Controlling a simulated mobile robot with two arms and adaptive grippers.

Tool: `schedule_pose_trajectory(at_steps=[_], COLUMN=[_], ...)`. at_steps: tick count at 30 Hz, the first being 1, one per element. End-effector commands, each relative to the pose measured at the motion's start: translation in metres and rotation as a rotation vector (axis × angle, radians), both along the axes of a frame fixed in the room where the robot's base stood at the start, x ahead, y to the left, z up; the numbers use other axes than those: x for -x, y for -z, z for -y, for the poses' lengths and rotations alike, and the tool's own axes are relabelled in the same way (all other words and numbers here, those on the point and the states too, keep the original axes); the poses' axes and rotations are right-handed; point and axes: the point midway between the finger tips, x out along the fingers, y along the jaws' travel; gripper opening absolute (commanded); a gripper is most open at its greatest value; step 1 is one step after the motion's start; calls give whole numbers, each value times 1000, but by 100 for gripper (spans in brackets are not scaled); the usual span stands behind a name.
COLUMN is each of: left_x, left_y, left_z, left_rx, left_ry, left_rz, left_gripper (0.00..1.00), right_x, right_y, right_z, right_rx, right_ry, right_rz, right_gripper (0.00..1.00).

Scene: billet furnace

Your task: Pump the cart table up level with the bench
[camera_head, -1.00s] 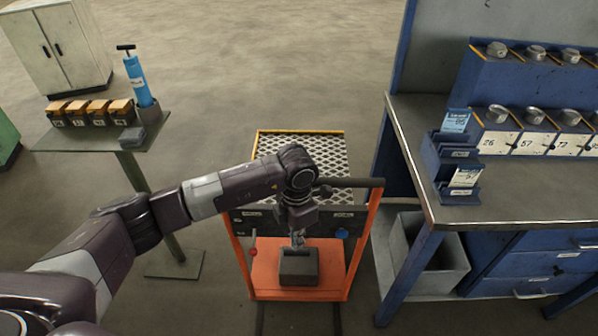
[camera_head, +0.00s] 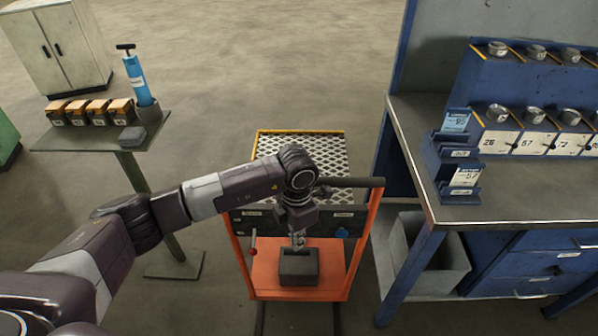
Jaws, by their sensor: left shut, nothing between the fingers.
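The orange cart stands in the middle, its mesh-topped table (camera_head: 333,160) lower than the top of the bench (camera_head: 500,212) at the right. My left gripper (camera_head: 298,244) points down in front of the cart, shut with nothing in it. Its fingertips are just above or touching a dark block-shaped pedal (camera_head: 298,266) low on the cart; I cannot tell which. A lever with a red knob (camera_head: 252,250) is at the cart's left and a blue knob (camera_head: 342,233) at its right. My arm hides part of the mesh and the dark handle bar (camera_head: 355,182). My right gripper is not in view.
A small stand (camera_head: 95,137) at the left holds several orange-topped blocks and a blue hand pump (camera_head: 137,78). A grey bin (camera_head: 430,255) sits under the bench. A pale cabinet (camera_head: 55,45) stands at the back left. The floor behind the cart is clear.

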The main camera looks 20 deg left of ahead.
Motion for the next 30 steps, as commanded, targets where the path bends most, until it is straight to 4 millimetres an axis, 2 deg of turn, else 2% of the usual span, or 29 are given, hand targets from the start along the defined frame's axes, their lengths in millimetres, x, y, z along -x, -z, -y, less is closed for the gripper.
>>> schedule_pose_trajectory(at_steps=[30], left_x=[8], left_y=[75], left_z=[1], left_rx=[-1], left_ry=[-1], left_rz=[-1], left_gripper=[0], right_x=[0], right_y=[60], right_z=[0], right_rx=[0], right_ry=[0], right_rz=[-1], right_gripper=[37])
